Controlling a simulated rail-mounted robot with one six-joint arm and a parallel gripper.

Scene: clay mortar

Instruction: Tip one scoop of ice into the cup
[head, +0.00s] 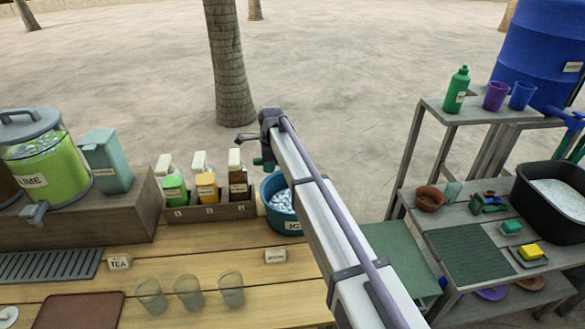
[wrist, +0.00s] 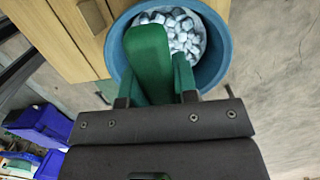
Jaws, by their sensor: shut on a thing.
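The blue ice bucket (head: 270,203) stands at the right end of the wooden counter and holds white ice cubes. It also shows in the wrist view (wrist: 218,62) with the ice (wrist: 184,30) inside. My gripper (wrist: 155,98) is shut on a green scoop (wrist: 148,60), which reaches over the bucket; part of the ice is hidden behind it. I cannot tell whether the scoop holds ice or touches the cubes. In the head view my arm hides part of the bucket. Three clear cups, left (head: 151,296), middle (head: 188,292) and right (head: 231,289), stand upright at the counter's front.
A bottle rack (head: 210,211) stands left of the bucket. A lime dispenser (head: 45,165) is at the far left, above a drip grate (head: 50,266) and a brown mat (head: 80,310). Small signs read TEA (head: 119,262) and a blurred word (head: 275,256). A grey shelf (head: 470,255) stands right.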

